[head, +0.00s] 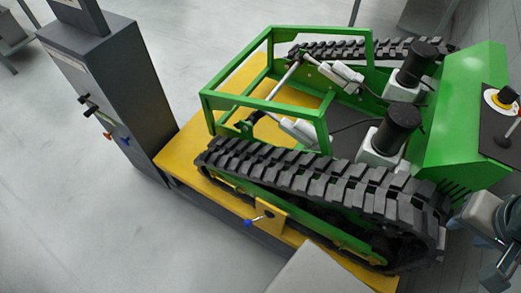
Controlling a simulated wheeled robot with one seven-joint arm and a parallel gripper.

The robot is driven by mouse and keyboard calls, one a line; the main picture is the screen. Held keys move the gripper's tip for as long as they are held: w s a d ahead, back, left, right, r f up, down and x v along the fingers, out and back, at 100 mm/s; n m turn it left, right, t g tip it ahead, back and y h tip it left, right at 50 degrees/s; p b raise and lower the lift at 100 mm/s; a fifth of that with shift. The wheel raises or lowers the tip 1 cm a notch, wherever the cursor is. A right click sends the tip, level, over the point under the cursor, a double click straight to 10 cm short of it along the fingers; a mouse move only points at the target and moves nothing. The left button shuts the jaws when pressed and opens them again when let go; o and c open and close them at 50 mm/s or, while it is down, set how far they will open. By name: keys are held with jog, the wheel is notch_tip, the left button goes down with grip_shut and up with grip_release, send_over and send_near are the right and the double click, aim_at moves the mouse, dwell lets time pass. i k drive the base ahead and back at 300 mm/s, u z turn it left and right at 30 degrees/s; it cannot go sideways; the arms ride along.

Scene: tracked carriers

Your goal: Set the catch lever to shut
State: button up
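A small lever with a blue knob (248,222) sits on a yellow bracket (271,216) on the near side of the tracked carrier, just below its track. Its arm runs from a dark pivot down to the left. It looks like the catch lever, but no label is readable and I cannot tell its setting. Grey parts of my arm show at the lower right edge, well to the right of this lever. I see no gripper fingers there.
The green tracked carrier (462,120) stands on a yellow platform (177,153). A dark grey post (118,75) at left bears several small levers, including red and blue-tipped ones. A control panel (492,125) is at right. A pale grey surface (318,272) lies front centre. Floor at left is clear.

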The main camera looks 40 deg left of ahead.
aim_at(247, 223)
jog(key=u, duration=0.45)
jog(key=k, duration=1.15)
jog(key=u, duration=0.7)
jog(key=i, duration=1.05)
jog(key=u, duration=0.7)
jog(key=k, duration=0.5)
jog(key=u, duration=1.5)
jog(key=i, duration=0.25)
jog(key=z, duration=0.75)
